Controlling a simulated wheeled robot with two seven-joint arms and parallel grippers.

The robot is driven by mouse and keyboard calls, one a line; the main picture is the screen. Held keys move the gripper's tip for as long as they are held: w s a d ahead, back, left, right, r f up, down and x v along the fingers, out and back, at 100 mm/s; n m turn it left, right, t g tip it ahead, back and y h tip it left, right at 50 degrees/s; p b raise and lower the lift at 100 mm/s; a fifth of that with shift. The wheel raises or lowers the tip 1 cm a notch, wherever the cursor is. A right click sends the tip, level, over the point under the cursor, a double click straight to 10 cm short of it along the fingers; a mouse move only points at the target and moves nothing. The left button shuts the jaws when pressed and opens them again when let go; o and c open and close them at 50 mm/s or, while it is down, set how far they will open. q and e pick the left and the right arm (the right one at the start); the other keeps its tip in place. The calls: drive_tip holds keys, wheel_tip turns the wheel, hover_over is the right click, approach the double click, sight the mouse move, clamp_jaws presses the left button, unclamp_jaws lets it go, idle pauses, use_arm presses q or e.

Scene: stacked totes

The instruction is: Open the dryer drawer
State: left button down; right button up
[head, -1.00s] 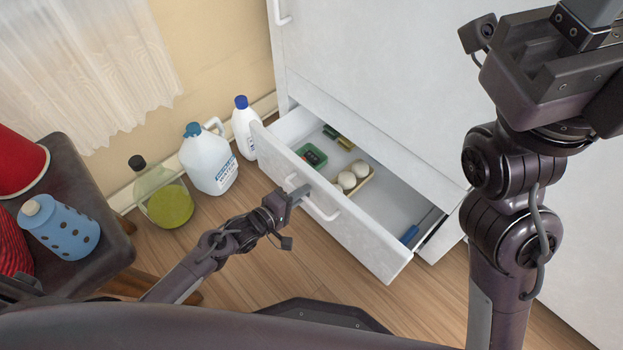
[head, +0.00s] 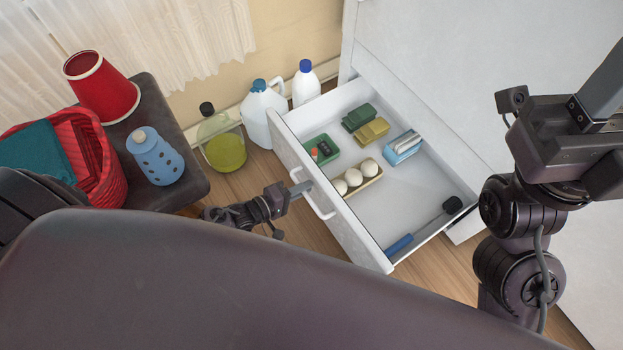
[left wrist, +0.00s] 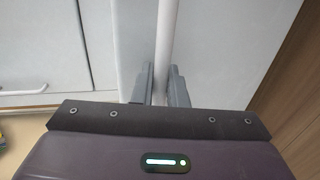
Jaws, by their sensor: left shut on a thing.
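The dryer drawer (head: 345,222) is pulled well out from the white dryer (head: 450,60), and its inside shows. A white bar handle (head: 322,204) runs along its front. My left gripper (head: 300,189) is shut on the handle near its far end. In the left wrist view the fingers of my left gripper (left wrist: 158,88) stand on both sides of the handle (left wrist: 166,40). My right arm shows at the right, and its gripper (head: 590,120) is up high, apart from the drawer; its fingertips are not clear.
The drawer holds green and yellow blocks, white balls (head: 354,178) in a tray, a blue-and-white pack (head: 403,147) and a blue-handled brush (head: 399,244). Bottles (head: 264,112) stand by the wall. A dark stool (head: 172,130) with a red basket is at the left.

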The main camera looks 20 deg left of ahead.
use_arm(q)
drive_tip(key=shift+s+a, duration=0.35)
drive_tip(key=shift+s, duration=0.15)
drive_tip(key=c, duration=1.8)
unclamp_jaws()
